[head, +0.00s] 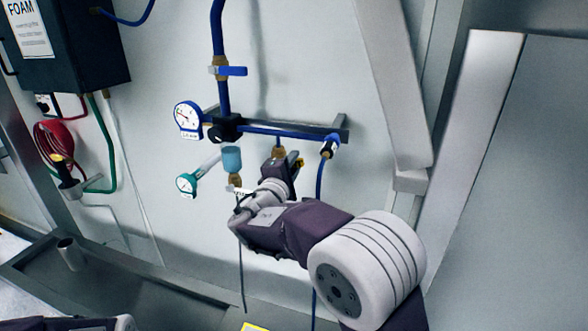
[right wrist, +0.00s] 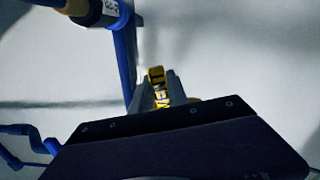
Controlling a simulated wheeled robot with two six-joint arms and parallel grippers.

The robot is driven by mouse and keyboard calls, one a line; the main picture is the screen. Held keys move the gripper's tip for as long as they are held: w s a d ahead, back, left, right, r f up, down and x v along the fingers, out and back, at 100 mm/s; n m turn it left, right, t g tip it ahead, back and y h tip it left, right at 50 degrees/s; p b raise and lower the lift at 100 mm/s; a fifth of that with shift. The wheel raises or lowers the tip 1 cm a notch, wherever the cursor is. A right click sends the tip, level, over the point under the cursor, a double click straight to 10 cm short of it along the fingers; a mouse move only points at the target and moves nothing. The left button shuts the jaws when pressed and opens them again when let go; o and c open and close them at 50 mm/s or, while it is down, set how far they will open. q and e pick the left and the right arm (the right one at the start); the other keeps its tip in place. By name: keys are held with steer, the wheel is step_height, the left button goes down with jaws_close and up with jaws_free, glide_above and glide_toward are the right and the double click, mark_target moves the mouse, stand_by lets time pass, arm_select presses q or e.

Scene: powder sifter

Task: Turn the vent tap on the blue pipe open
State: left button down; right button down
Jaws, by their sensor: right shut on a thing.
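The blue pipe (head: 275,131) runs across the wall in the head view, below a vertical blue pipe (head: 222,90). The vent tap has a yellow handle (right wrist: 157,76) with dark lettering, seen in the right wrist view between my fingers. A little of its yellow also shows in the head view (head: 298,162), just below the blue pipe. My right gripper (head: 288,159) is shut on this handle; its grey fingers flank it in the wrist view (right wrist: 161,88). The gripper and arm hide much of the tap body. My left gripper is not in view.
A blue-handled valve (head: 233,71) sits on the vertical pipe. A blue gauge (head: 188,116), a teal gauge (head: 187,184) and a light-blue cup (head: 232,160) are left of the tap. A blue-and-white fitting (head: 329,147) is close on its right. A dark trough (head: 150,290) lies below.

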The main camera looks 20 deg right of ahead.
steer(key=shift+w+a+r+n, duration=0.15)
steer(key=shift+r+n, duration=0.4)
steer(key=shift+n, duration=0.55)
steer(key=shift+w+a+r+n, duration=0.15)
steer(key=shift+r+n, duration=0.1)
steer(key=shift+n, duration=0.35)
steer(key=shift+s+a+r+n, duration=0.1)
steer(key=shift+r+n, duration=0.15)
steer(key=shift+n, duration=0.35)
steer(key=c, duration=1.3)
jaws_free()
